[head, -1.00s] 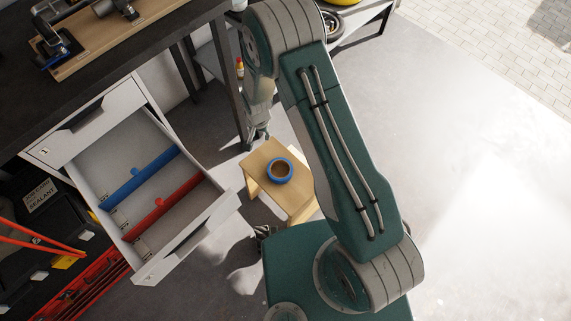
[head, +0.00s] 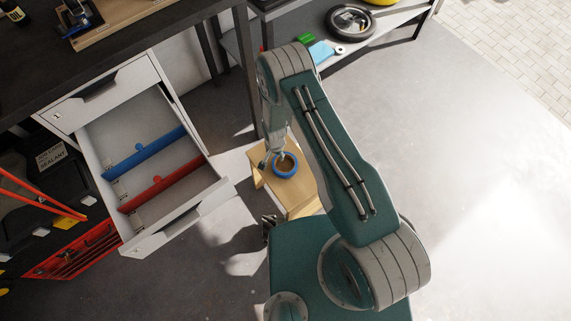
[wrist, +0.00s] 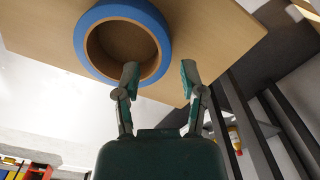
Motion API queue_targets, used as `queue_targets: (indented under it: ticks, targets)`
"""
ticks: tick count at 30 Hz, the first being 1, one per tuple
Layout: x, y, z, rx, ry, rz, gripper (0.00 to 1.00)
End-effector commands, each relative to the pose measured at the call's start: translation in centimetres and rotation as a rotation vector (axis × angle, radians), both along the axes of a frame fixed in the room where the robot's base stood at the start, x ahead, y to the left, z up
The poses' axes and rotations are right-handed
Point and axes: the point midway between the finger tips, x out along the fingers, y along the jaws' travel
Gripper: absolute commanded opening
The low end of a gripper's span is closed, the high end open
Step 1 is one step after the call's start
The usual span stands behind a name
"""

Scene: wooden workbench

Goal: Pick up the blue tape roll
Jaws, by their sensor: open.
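The blue tape roll (head: 285,174) lies flat on a small wooden stool (head: 300,197) in the head view. Its brown core and open hole face up. In the wrist view the roll (wrist: 154,22) is at the top, partly cut off by the frame edge. My gripper (wrist: 159,71) is open and empty there. Its left finger overlaps the roll's lower right inner rim, and its right finger is outside the roll over the stool top. I cannot tell the height gap. In the head view my gripper (head: 271,157) is at the roll's upper left side.
An open drawer (head: 185,221) with blue and red dividers is left of the stool. A dark workbench (head: 100,65) is above it. A shelf (head: 385,42) with a wheel and tools stands at the back. Open floor lies to the right.

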Motion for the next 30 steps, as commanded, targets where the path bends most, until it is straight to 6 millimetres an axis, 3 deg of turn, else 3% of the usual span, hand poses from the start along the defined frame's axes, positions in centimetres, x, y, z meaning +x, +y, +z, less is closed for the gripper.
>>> queue_targets:
  ticks: [7, 17, 20, 21, 30]
  targets:
    - [0.0, 0.2, -3.8, -0.005, 0.003, 0.002, 0.53]
    - [0.1, 0.0, -4.4, -0.002, 0.001, 0.001, 0.53]
    - [0.1, 0.0, -4.3, -0.002, 0.001, 0.001, 0.08]
    - [0.1, 0.0, -4.3, -0.002, 0.001, 0.001, 0.00]
    - [0.1, 0.2, -4.4, -0.005, 0.001, 0.002, 0.00]
